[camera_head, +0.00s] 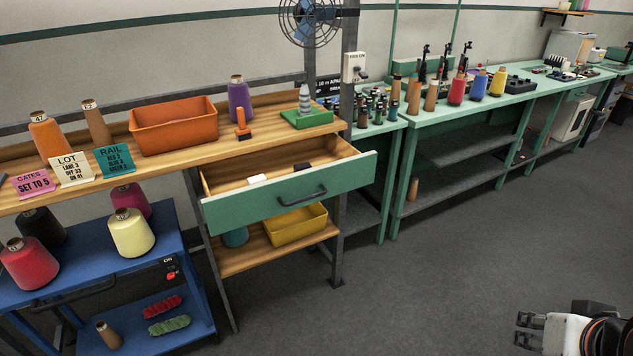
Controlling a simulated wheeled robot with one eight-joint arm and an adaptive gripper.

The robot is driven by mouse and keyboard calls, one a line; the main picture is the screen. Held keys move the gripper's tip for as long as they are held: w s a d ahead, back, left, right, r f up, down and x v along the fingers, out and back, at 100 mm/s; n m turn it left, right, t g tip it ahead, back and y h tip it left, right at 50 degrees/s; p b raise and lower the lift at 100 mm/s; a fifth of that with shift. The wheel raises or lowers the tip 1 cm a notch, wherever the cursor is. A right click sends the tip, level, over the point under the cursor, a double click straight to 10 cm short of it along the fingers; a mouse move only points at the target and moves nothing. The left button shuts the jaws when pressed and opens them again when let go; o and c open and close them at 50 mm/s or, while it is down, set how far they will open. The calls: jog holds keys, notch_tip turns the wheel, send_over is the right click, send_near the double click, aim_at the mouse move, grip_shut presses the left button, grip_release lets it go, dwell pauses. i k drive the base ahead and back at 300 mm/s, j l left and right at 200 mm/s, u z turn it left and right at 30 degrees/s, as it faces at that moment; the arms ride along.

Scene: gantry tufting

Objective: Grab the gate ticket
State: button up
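The gate ticket (33,184) is a pink card reading "GATES SET TO 5". It stands tilted at the front edge of the wooden bench top (185,165), at the far left of the head view. My gripper (524,330) is at the bottom right corner, over the grey floor, far from the ticket. Its two dark fingertips are apart with nothing between them.
A cream LOT card (71,170) and a teal RAIL card (114,160) stand right of the ticket. An orange cone (50,137) is behind. A green drawer (290,190) juts out open. A blue cart (165,255) holds yarn cones below. The floor (430,270) is clear.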

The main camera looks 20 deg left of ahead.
aim_at(33, 184)
jog(key=u, duration=2.45)
jog(key=i+l, duration=0.15)
jog(key=i, duration=0.25)
jog(key=i+l+u, duration=0.15)
jog(key=i, duration=0.2)
